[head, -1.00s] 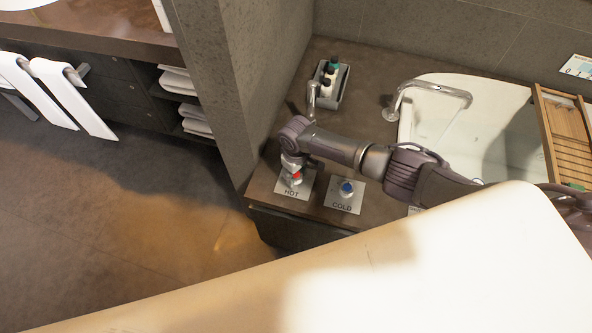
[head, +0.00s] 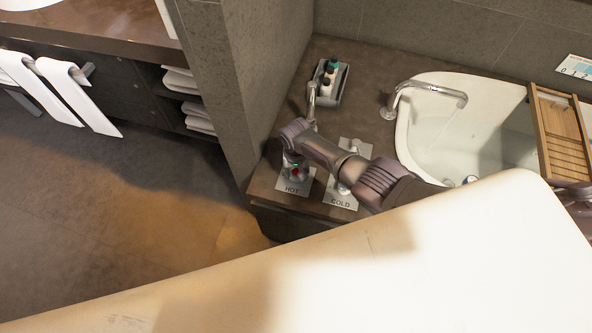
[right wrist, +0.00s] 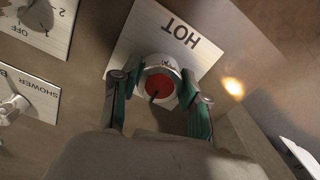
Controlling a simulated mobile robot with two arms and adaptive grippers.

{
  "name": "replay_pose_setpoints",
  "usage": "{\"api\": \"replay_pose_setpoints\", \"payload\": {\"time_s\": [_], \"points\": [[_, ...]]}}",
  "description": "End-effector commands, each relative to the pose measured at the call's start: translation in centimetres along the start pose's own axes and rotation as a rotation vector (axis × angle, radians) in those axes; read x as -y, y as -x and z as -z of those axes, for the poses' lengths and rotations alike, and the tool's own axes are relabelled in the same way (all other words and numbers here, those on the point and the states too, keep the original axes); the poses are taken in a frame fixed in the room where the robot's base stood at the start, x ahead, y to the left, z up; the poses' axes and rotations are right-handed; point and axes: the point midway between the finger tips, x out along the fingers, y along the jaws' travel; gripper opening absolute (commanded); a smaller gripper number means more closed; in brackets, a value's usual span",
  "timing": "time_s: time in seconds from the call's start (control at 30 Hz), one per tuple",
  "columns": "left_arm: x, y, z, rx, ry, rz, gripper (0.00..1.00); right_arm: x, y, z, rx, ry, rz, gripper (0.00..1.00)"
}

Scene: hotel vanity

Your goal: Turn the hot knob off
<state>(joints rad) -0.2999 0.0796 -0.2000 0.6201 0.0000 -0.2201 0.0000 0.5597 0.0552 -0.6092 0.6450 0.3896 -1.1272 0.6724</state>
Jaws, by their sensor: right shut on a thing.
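The hot knob (head: 295,172) has a red cap and sits on a pale plate marked HOT (head: 291,188) at the counter's front left corner. In the right wrist view the knob (right wrist: 161,84) shows a round metal body and a dark mark on its red cap. My right gripper (head: 294,165) points down over it from above. In the right wrist view its two green-sided fingers (right wrist: 160,92) close on opposite sides of the knob. My left gripper is not in view.
A spout (head: 425,87), a bathtub (head: 408,125) and a bottle tray (head: 341,90) are behind. The wrist view also shows a SHOWER plate (right wrist: 35,90). A pale surface fills the foreground.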

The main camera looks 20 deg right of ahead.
Motion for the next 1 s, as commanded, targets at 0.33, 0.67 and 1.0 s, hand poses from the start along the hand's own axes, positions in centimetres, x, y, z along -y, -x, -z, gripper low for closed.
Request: {"api": "replay_pose_setpoints", "payload": {"time_s": [0.33,0.67,1.0], "points": [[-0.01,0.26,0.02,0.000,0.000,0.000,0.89,0.04,0.08,0.13,-0.003,-0.068,0.001,0.10],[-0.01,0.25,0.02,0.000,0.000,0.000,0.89,0.04,0.10,0.18,-0.004,-0.070,0.001,0.10],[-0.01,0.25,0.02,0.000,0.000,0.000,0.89,0.02,0.05,0.11,-0.003,-0.069,0.001,0.70]]}}
